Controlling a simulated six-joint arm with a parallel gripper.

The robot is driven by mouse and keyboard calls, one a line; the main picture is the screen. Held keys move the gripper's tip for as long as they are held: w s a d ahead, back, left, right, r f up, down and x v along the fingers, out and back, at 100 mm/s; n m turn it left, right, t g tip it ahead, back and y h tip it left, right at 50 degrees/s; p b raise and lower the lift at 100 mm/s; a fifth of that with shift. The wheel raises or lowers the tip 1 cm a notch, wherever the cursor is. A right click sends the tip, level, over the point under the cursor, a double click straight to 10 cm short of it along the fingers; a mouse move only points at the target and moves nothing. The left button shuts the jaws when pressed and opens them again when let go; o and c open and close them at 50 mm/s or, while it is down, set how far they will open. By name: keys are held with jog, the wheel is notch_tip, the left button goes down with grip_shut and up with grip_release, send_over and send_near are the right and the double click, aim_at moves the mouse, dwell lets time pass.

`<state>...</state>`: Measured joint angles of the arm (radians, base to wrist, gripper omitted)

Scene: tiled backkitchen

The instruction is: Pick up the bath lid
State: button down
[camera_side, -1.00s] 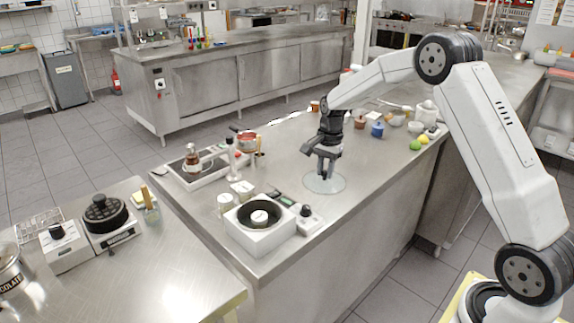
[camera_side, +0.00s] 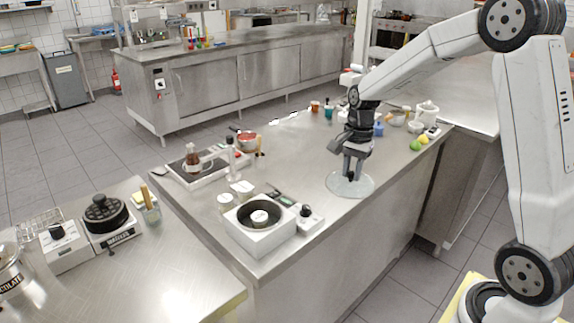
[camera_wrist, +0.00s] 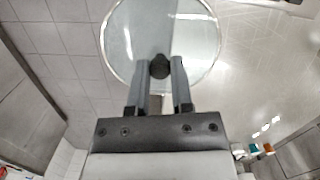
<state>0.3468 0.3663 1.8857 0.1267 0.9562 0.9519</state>
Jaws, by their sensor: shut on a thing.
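The bath lid (camera_side: 341,187) is a clear round disc with a dark knob (camera_wrist: 160,66). In the side view it hangs level under my gripper (camera_side: 350,172), near the counter's right edge. In the wrist view the glass disc (camera_wrist: 125,40) fills the top middle, and the knob sits between the two fingers of my gripper (camera_wrist: 160,72). My gripper is shut on this knob. The disc seems to be above the counter; the exact gap is hard to tell. A white bath (camera_side: 264,239) with a round black well stands open to the left, a pale-topped jar inside.
A controller with a knob (camera_side: 308,221) adjoins the bath. Limes (camera_side: 415,145) and a blue jar (camera_side: 379,129) lie behind my gripper. The mid-counter is clear.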

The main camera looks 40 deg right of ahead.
dwell(0.7)
jog(key=w+a+n, duration=0.6)
jog(key=w+a, duration=0.7)
jog(key=a, duration=0.5)
jog(key=shift+w+r+g, duration=0.3)
jog(key=shift+g, duration=0.1)
jog(key=shift+a+f, duration=0.1)
jog(key=shift+f, duration=3.05)
jog(key=shift+f, duration=0.2)
